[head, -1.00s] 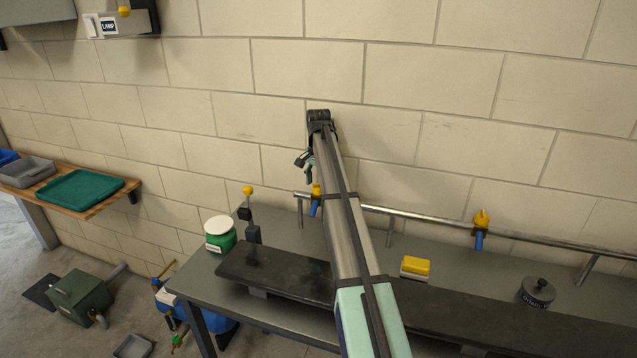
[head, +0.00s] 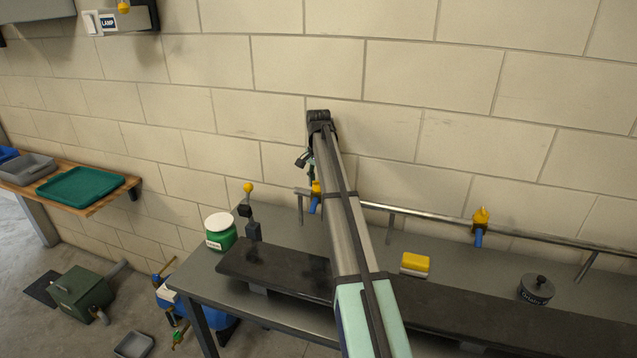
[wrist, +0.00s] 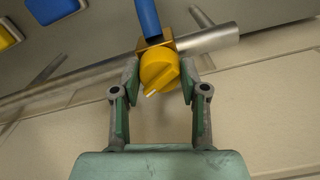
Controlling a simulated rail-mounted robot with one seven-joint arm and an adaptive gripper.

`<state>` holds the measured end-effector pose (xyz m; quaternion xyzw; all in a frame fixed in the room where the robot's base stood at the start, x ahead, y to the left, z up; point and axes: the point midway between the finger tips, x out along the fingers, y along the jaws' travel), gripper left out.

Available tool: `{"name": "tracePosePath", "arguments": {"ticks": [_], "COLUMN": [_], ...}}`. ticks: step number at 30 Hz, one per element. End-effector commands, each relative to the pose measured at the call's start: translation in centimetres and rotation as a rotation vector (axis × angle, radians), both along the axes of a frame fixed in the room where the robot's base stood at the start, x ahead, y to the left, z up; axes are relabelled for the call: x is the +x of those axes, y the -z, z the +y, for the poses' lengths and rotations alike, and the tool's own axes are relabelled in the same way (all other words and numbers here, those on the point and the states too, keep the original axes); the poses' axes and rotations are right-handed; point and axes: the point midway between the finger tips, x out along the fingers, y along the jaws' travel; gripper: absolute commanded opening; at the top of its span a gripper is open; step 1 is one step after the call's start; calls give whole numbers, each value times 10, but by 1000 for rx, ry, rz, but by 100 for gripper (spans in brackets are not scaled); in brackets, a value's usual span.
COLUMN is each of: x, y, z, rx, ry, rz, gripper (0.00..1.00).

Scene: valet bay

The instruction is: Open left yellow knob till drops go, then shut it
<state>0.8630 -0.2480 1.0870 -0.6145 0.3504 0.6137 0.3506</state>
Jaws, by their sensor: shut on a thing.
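The left yellow knob (head: 316,187) sits on the metal pipe (head: 380,208), partly behind my arm in the head view. In the wrist view the knob (wrist: 159,68) shows a raised ridge with a pale mark at its lower left. My gripper (wrist: 160,80) has one finger on each side of the knob and is shut on it. A blue spout (wrist: 148,18) runs from the brass valve body (wrist: 155,44) under the knob. I cannot make out any drops at the spout. In the head view my arm mostly hides the fingers.
A second yellow knob with a blue spout (head: 479,238) is farther right on the pipe. The wall is close behind the pipe.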

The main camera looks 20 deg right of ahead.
Motion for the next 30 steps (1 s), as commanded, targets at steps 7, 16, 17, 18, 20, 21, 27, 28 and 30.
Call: {"name": "tracePosePath", "arguments": {"ticks": [7, 16, 17, 18, 20, 21, 27, 28, 30], "x": [0, -1, -1, -1, -1, -1, -1, -1, -1], "y": [1, 2, 2, 2, 2, 2, 2, 2, 2], "z": [0, 0, 0, 0, 0, 0, 0, 0, 0], "rx": [0, 0, 0, 0, 0, 0, 0, 1, 1], "ry": [-110, -365, -394, -432, -489, -527, -713, -739, -798], "rz": [2, 3, 3, 3, 3, 3, 3, 3, 3], "gripper": [9, 9, 9, 9, 9, 9, 9, 9, 9]}}
